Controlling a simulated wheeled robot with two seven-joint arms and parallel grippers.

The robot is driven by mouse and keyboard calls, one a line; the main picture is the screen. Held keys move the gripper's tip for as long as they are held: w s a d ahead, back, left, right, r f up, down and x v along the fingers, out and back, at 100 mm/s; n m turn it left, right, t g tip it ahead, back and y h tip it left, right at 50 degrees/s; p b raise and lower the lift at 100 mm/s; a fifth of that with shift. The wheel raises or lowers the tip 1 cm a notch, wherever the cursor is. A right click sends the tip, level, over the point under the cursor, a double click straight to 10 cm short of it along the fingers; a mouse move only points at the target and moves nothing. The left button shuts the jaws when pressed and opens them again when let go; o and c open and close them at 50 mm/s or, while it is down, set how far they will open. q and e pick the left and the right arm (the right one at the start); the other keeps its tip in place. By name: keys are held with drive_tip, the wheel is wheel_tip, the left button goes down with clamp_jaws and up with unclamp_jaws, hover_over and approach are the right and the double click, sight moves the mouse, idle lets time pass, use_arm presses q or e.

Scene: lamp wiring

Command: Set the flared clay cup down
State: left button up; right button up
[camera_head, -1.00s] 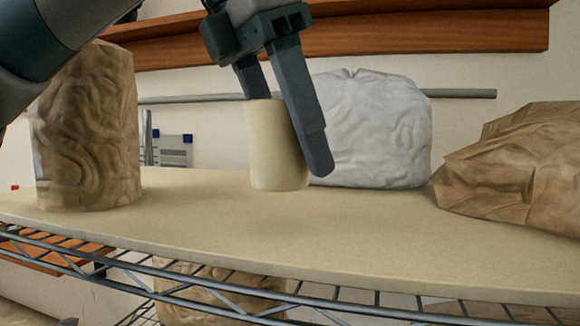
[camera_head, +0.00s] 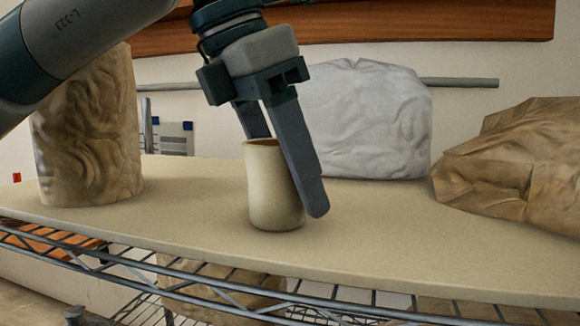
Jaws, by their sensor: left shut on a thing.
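The flared clay cup (camera_head: 268,190) is cream-coloured with a brown inside at its rim. It is upright, and its base appears to be at the surface of the pale shelf board (camera_head: 190,220), with a dark shadow right at the base. My left gripper (camera_head: 285,180) comes down from above and is shut on the cup, one finger in front at its right side and the other behind its rim. The far finger's tip is hidden by the cup. My right gripper is not in view.
A tall brown wrinkled bag (camera_head: 88,135) stands at the left. A white wrinkled bag (camera_head: 375,120) stands close behind the cup. A brown crumpled bag (camera_head: 515,165) lies at the right. The board's front edge rests on a wire rack (camera_head: 200,285). Board around the cup's front is clear.

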use_arm(q)
drive_tip(key=shift+f, duration=0.15)
drive_tip(key=o, duration=1.2)
drive_tip(key=shift+o, duration=0.2)
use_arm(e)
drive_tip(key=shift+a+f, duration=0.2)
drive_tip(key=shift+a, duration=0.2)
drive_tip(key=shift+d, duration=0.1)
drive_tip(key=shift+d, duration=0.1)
